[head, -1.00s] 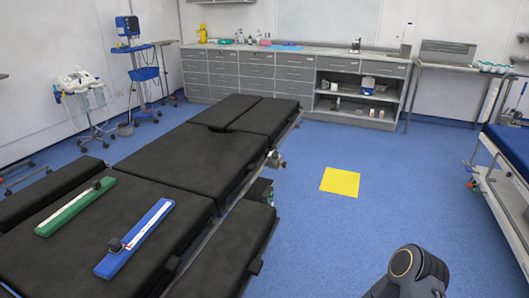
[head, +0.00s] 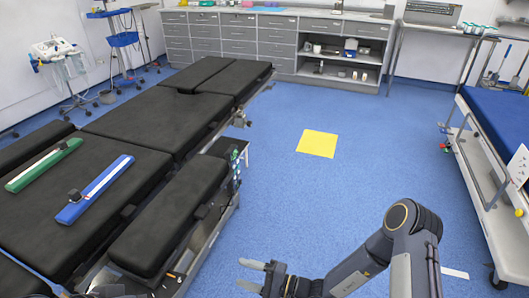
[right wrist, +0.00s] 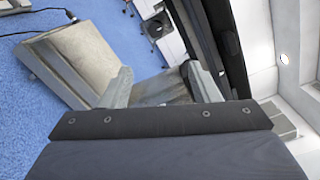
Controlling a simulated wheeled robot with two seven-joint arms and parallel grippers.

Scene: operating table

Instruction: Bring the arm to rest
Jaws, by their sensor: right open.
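My right arm comes in from the lower right of the head view, bent at a dark elbow. Its gripper (head: 248,275) is near the bottom centre, fingers apart and pointing left, with nothing between them. The gripper is to the right of the black padded operating table (head: 150,115) and apart from it in the picture. In the right wrist view the gripper's grey fingers (right wrist: 128,82) stand apart with no object held. My left gripper cannot be made out.
A green bar (head: 45,165) and a blue bar (head: 98,190) lie on the operating table. A yellow square (head: 317,143) lies on the open blue floor. A blue-topped bed (head: 500,125) stands at the right, and grey cabinets (head: 240,45) line the back wall.

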